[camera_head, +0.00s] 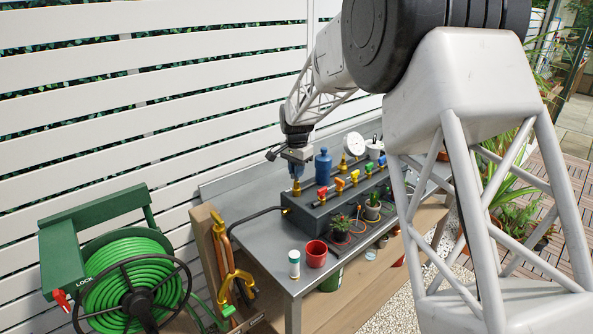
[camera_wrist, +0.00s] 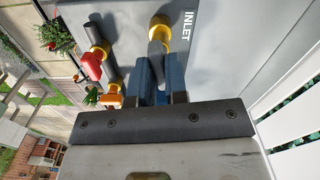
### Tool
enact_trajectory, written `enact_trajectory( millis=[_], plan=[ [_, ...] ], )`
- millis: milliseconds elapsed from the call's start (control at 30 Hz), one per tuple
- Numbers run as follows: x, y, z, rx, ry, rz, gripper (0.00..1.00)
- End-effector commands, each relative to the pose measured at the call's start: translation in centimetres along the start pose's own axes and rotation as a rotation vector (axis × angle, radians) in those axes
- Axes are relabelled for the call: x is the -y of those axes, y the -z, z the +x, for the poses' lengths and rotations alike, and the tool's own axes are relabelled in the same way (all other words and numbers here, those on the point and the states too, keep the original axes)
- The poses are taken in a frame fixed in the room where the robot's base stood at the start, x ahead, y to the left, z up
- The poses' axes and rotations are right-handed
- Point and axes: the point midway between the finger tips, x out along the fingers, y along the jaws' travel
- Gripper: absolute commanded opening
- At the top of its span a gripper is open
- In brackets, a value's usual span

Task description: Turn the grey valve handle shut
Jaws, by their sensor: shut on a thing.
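The grey valve handle (camera_wrist: 157,48) sits at a brass valve body (camera_wrist: 159,23) beside the INLET lettering in the wrist view. My gripper (camera_wrist: 159,72) has its two blue fingers on either side of the handle and is shut on it. In the head view my gripper (camera_head: 297,172) reaches down to the left end of the dark grey manifold box. The brass inlet valve (camera_head: 297,188) shows just under the fingertips. The handle is mostly hidden by the fingers there, so its exact angle is hard to tell.
A row of valves with coloured handles, including a red handle (camera_wrist: 91,65) and a yellow handle (camera_wrist: 111,97), stands beside the inlet. A blue bottle (camera_head: 323,167) stands close behind my gripper.

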Motion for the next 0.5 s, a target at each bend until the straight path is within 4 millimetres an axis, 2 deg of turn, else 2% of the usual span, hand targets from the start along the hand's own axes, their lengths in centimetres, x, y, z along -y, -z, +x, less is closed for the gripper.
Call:
enact_trajectory(
  millis=[200, 500],
  plan=[
    [0.03, 0.02, -0.10, -0.001, 0.001, 0.123, 0.00],
    [0.03, 0.03, -0.10, -0.001, 0.001, 0.186, 0.00]
  ],
)
